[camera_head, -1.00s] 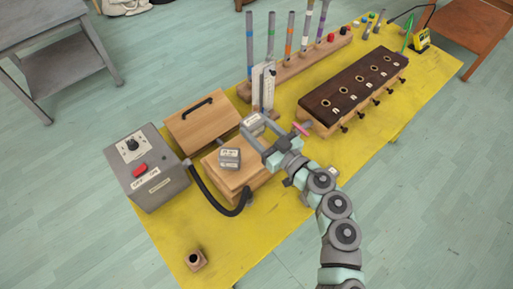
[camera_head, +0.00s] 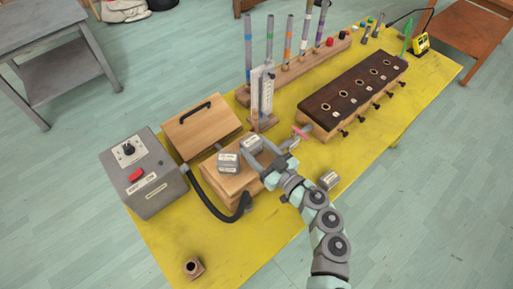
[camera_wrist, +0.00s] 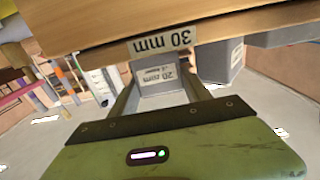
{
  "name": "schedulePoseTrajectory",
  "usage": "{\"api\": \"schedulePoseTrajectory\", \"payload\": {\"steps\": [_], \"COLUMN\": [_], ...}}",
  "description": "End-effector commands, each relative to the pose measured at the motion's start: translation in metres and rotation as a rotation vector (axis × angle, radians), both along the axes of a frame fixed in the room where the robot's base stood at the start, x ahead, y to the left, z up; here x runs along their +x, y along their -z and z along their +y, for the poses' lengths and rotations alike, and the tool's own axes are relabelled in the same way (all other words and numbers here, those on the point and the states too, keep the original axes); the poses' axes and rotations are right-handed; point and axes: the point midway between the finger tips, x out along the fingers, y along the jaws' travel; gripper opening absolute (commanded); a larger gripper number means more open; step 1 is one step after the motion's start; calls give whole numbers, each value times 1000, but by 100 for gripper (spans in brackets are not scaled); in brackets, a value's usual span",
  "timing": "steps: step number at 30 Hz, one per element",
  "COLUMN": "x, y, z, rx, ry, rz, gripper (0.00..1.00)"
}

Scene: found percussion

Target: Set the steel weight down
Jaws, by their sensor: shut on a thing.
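A grey steel weight (camera_head: 251,144) with a pale label is between the fingers of my gripper (camera_head: 257,150), which is shut on it. It is at the right side of the wooden box (camera_head: 237,183); I cannot tell if it touches the top. In the wrist view the held weight (camera_wrist: 160,86) shows its label between the two fingers. A second grey weight (camera_head: 228,163) sits on the box just left of it. A third small grey weight (camera_head: 329,180) lies on the yellow table right of my arm.
A handled wooden lid (camera_head: 202,125) and a white gauge stand (camera_head: 262,92) are behind. A dark-topped wooden block (camera_head: 352,92) is right.

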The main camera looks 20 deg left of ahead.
Motion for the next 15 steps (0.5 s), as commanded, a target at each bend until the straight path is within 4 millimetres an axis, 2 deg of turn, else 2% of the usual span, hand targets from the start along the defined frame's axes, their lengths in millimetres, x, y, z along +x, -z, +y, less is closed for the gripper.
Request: {"api": "schedulePoseTrajectory", "payload": {"steps": [2,3,6,15], "x": [0,0,0,0], "y": [1,1,1,-1], "z": [1,1,1,0], "rx": [2,1,0,0], "ry": [-2,-2,-1,0], "rz": [0,0,0,-1], "gripper": [0,59,65,65]}}
